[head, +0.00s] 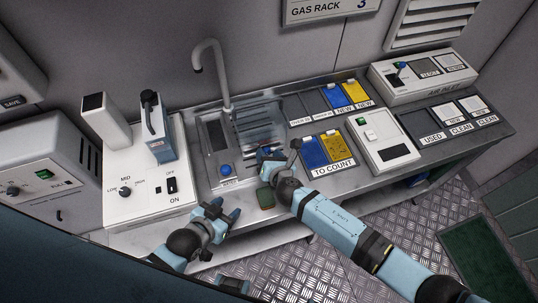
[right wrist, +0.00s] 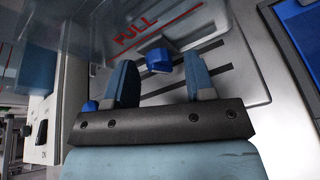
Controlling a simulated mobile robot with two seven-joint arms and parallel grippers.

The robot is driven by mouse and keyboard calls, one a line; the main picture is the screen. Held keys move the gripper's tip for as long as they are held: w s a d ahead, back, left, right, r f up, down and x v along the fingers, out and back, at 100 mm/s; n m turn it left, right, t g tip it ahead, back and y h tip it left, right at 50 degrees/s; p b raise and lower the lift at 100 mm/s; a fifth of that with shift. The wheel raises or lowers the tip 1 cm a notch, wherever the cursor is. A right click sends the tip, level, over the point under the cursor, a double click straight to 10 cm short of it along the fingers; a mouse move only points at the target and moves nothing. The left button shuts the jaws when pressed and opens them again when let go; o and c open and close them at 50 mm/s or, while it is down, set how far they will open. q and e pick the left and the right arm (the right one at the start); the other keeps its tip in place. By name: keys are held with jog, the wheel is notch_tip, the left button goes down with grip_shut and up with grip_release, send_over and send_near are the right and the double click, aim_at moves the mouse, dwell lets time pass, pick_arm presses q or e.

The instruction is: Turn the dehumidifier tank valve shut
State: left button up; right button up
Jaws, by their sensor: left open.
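The clear dehumidifier tank (head: 262,122) stands in the sink-like tray at the middle of the counter. In the right wrist view its wall carries red FULL lettering (right wrist: 134,36) and a red line. A small blue knob, which looks like the tank valve (right wrist: 158,60), shows between the fingers of my right gripper (right wrist: 161,72), with gaps on both sides. My right gripper is open and also shows in the head view (head: 278,160), in front of the tank, hiding the knob there. My left gripper (head: 224,213) is open and empty at the counter's front edge.
A blue round knob (head: 225,169) sits on the tray left of the tank. A tap (head: 222,75) rises behind it. A white device (head: 150,180) stands at left. Blue and yellow TO COUNT mats (head: 313,151) and a white scale-like box (head: 383,138) lie at right.

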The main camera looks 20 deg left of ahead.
jog(key=c, duration=0.8)
pick_arm(q)
jog(key=shift+w+a+r+p, duration=0.1)
jog(key=shift+a+r+p, duration=0.05)
jog(key=shift+r+p, duration=0.4)
jog(key=shift+a+r+p, duration=0.15)
jog(key=shift+r+p, duration=0.3)
jog(key=shift+r, duration=0.05)
pick_arm(e)
jog(key=shift+r+n+t+h, duration=0.15)
jog(key=shift+n+t+h, duration=0.25)
jog(key=shift+n, duration=0.5)
pick_arm(q)
jog(key=shift+s+r+p, duration=0.2)
jog(key=shift+r+p, duration=0.35)
jog(key=shift+p, duration=0.25)
pick_arm(e)
jog(key=shift+s+a+n+t+h, duration=0.1)
jog(key=shift+n+t+h, duration=0.1)
jog(key=shift+n+h, duration=0.4)
jog(key=shift+s+a+n+t+h, duration=0.1)
jog(key=shift+n+t+h, duration=0.1)
jog(key=shift+n, duration=0.7)
pick_arm(q)
jog(key=shift+a, duration=0.1)
pick_arm(e)
jog(key=shift+w, duration=0.1)
